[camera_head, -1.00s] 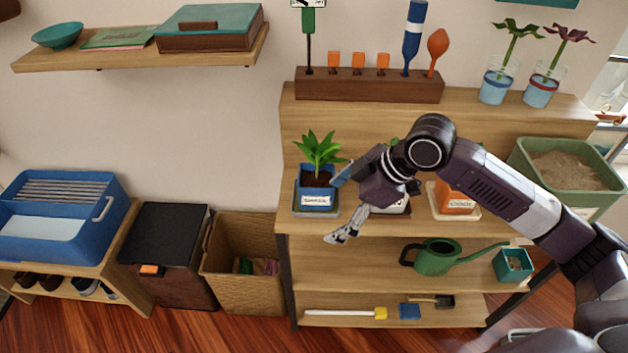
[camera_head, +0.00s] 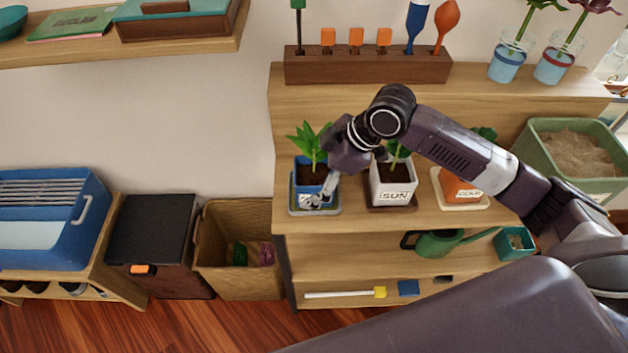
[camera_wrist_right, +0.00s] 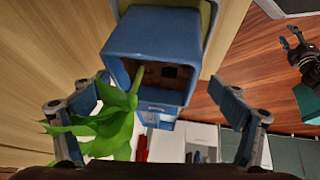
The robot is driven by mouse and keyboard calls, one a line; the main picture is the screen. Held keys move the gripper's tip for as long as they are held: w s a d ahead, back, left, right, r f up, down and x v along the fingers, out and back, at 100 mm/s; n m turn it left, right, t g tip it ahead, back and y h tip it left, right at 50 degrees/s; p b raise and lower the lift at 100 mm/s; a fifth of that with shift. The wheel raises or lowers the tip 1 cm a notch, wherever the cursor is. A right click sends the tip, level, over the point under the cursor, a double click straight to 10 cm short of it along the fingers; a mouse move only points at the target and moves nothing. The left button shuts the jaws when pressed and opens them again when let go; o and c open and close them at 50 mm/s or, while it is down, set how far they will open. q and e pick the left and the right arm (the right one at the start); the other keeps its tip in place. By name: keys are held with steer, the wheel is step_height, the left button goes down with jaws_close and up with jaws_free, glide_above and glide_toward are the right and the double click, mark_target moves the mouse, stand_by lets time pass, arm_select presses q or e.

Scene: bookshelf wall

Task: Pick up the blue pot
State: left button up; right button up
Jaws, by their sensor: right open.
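The blue pot (camera_head: 301,192) with a green leafy plant (camera_head: 309,143) stands upright on a grey-green tray at the left of the shelf's middle level. In the right wrist view the pot (camera_wrist_right: 150,38) is at the top centre, with its soil opening and leaves facing the camera. My right gripper (camera_head: 318,198) is at the pot's front right in the head view and covers part of it. In the wrist view its two fingers (camera_wrist_right: 150,100) are spread wide, with leaves between them. I cannot tell whether they touch the pot. A small dark gripper, apparently my left (camera_wrist_right: 296,42), shows at the wrist view's right edge.
A white pot (camera_head: 393,187) labelled SUN stands just right of the blue pot, under my right arm. An orange pot (camera_head: 458,188) is farther right. The tool rack (camera_head: 370,68) is above and behind. A woven basket (camera_head: 235,250) stands at the lower left.

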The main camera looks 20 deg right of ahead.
mark_target(306, 179)
steer(key=x, duration=0.3)
steer(key=shift+w+a+f, duration=0.15)
steer(key=shift+f, duration=0.05)
steer(key=c, duration=0.8)
arm_select(q)
steer(key=shift+w+r, duration=0.25)
steer(key=shift+w, duration=0.35)
arm_select(e)
steer(key=c, duration=1)
